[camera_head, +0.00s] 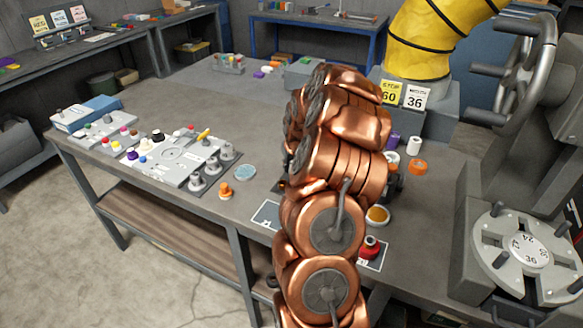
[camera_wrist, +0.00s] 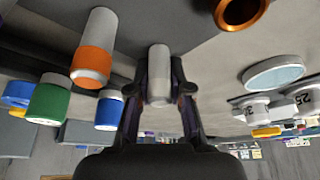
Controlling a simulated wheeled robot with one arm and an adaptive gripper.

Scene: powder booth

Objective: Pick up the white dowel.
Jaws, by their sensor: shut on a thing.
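The white dowel (camera_wrist: 158,72) is a plain pale grey-white cylinder in the middle of the wrist view. My gripper (camera_wrist: 160,92) is shut on it, with one dark finger against each side. The dowel's near end shows between the fingers. Whether the dowel touches the table cannot be told. In the head view my copper-coloured arm hides the dowel and most of my gripper.
In the wrist view, a white-and-orange cylinder (camera_wrist: 94,50), a green one (camera_wrist: 48,102) and a blue one (camera_wrist: 109,110) are left of my gripper. A copper-coloured ring (camera_wrist: 240,12) and round pale disc (camera_wrist: 273,76) are right. The table's left-back (camera_head: 205,105) is clear.

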